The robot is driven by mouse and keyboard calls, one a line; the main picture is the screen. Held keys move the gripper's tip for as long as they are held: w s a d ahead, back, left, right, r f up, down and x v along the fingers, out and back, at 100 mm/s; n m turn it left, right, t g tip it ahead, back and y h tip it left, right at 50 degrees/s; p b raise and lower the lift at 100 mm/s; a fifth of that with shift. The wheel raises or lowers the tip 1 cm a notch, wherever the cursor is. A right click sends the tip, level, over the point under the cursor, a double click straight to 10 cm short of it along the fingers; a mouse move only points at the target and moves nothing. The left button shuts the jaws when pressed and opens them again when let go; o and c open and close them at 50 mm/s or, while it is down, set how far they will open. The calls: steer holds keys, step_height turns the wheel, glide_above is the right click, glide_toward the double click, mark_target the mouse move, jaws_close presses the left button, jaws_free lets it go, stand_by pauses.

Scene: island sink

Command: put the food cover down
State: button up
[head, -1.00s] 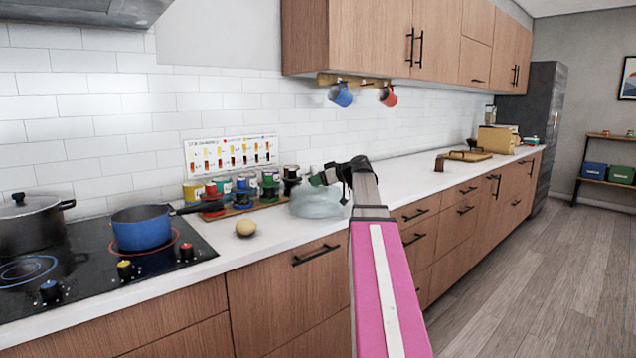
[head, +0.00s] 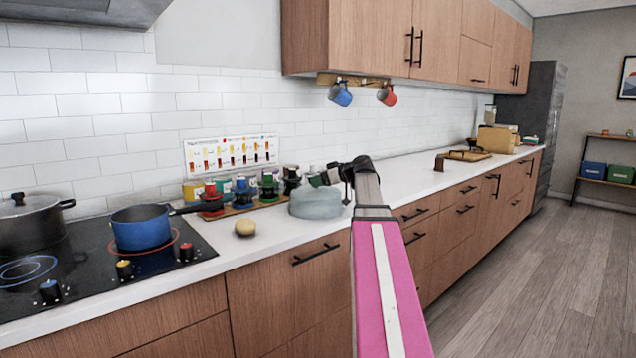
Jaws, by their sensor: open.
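The food cover (head: 314,204) is a pale, translucent dome standing on the white counter (head: 272,240), just left of my arm's end. My gripper (head: 322,180) is at the cover's upper right, close above its top. Its jaws are small and partly hidden by the wrist. They are open and do not hold the cover. I cannot tell whether they still touch it.
Several colored jars (head: 240,190) stand on a wooden board behind and left of the cover. A potato-like item (head: 245,228) lies at the front left. A blue pot (head: 142,228) is on the stove (head: 90,270). The counter to the right is mostly clear.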

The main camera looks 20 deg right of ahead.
steer(key=v, duration=1.1)
